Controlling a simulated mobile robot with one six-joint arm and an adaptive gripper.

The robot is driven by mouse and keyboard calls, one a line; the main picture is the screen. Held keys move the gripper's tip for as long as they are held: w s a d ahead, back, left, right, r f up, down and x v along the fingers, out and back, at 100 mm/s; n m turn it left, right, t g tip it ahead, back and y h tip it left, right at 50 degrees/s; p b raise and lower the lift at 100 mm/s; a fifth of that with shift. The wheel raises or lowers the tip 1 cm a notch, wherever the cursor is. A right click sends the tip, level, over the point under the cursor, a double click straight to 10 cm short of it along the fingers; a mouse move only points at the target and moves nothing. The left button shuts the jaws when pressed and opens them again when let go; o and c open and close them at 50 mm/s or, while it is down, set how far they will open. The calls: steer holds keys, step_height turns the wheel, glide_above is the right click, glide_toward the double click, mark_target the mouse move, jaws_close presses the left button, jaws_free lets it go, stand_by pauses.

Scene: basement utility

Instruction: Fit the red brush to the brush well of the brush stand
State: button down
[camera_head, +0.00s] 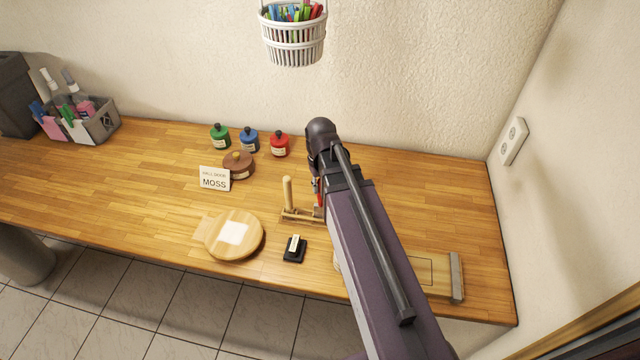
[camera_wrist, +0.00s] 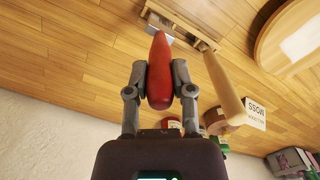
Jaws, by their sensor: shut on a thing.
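The red brush (camera_wrist: 160,80) is in my gripper (camera_wrist: 160,72) in the wrist view, its rounded red handle between the two fingers. Only a sliver of red (camera_head: 319,198) shows beside my arm in the head view. The wooden brush stand (camera_head: 298,216) is on the bench, partly hidden by my arm, with an upright post (camera_head: 287,193) at its left end. In the wrist view the stand's base (camera_wrist: 184,28) lies beyond the brush's far end and the post (camera_wrist: 226,84) is to the right. I cannot tell whether the brush end is in the well.
A round wooden board (camera_head: 236,234) and a black block (camera_head: 295,249) lie in front of the stand. Green (camera_head: 220,138), blue (camera_head: 249,141) and red (camera_head: 280,145) bottles, a brown pot (camera_head: 239,166) and a MOSS card (camera_head: 214,179) stand left. A wooden board (camera_head: 434,272) lies right.

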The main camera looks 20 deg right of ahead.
steer(key=shift+f+b, duration=1.25)
steer(key=shift+f, duration=0.05)
steer(key=shift+c, duration=2)
jaws_free()
steer(key=shift+r, duration=0.25)
step_height(320, 180, up, 4)
steer(key=p, duration=0.4)
steer(key=shift+r+p, duration=0.1)
steer(key=shift+p, duration=0.25)
steer(key=shift+w+r, duration=0.1)
steer(key=shift+w, duration=0.05)
step_height(320, 180, up, 4)
steer(key=p, duration=0.4)
steer(key=shift+r+p, duration=0.2)
steer(key=shift+p, duration=0.15)
